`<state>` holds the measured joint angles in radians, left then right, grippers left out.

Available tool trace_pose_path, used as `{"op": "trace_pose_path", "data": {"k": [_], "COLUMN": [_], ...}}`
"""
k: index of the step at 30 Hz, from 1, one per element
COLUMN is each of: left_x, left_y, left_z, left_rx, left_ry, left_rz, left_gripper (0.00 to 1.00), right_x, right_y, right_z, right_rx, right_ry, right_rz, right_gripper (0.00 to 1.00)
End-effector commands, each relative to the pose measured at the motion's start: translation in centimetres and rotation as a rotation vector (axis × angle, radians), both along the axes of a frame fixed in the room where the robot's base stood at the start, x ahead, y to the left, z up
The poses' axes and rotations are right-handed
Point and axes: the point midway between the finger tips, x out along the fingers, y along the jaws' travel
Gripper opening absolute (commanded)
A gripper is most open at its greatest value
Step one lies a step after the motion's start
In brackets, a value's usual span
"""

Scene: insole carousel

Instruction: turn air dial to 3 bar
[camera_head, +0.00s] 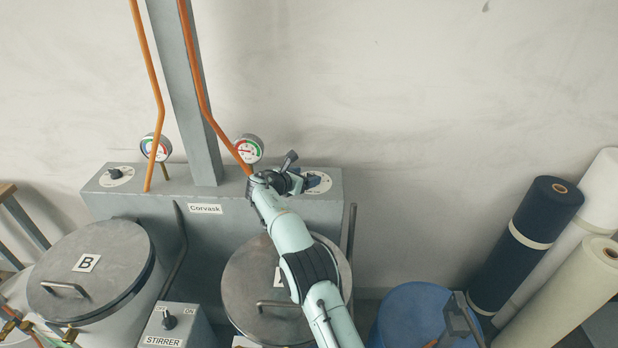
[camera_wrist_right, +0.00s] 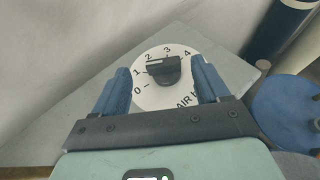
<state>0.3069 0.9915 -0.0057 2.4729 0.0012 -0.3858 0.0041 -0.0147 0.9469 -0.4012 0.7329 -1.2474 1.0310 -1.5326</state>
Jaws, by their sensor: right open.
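The air dial (camera_wrist_right: 176,95) is a white disc marked 0 to 4 with a black knob (camera_wrist_right: 163,71). It sits on top of the grey cabinet at its right end, partly hidden by my gripper in the head view (camera_head: 322,184). The knob's bar lies across the dial, its left end towards the 1; I cannot be sure which end points. My right gripper (camera_wrist_right: 160,72) is open, its blue fingers on either side of the knob, apart from it in the picture. It also shows at the dial in the head view (camera_head: 313,181). My left gripper is out of view.
The grey cabinet (camera_head: 255,215) carries a second dial (camera_head: 118,178) at left. Two gauges (camera_head: 248,149) (camera_head: 156,148) and orange pipes (camera_head: 150,75) stand behind. Lidded drums (camera_head: 105,255), a stirrer box (camera_head: 170,330), a blue drum (camera_head: 410,310) and rolls (camera_head: 525,230) stand around.

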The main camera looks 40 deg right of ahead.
Motion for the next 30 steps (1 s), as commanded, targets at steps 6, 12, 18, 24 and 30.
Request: {"op": "trace_pose_path", "data": {"k": [6, 12, 18, 24, 30], "left_x": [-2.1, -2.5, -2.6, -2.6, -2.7], "left_y": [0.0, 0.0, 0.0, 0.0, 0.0], "left_z": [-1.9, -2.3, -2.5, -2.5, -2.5], "left_rx": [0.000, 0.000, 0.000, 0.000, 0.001], "left_ry": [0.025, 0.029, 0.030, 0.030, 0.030], "left_rz": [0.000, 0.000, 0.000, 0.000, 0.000], "left_gripper": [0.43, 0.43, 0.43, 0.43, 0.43], "right_x": [-1.5, -2.3, -2.7, -2.7, -2.4], "right_y": [4.8, 7.9, 9.2, 9.2, 8.5], "right_z": [1.4, 3.0, 3.6, 3.7, 3.7], "right_rx": [0.002, 0.001, 0.000, 0.000, -0.003], "right_ry": [0.005, 0.002, 0.003, 0.002, -0.006], "right_rz": [0.004, 0.003, 0.001, 0.000, 0.015], "right_gripper": [0.74, 0.74, 0.74, 0.74, 0.40]}}
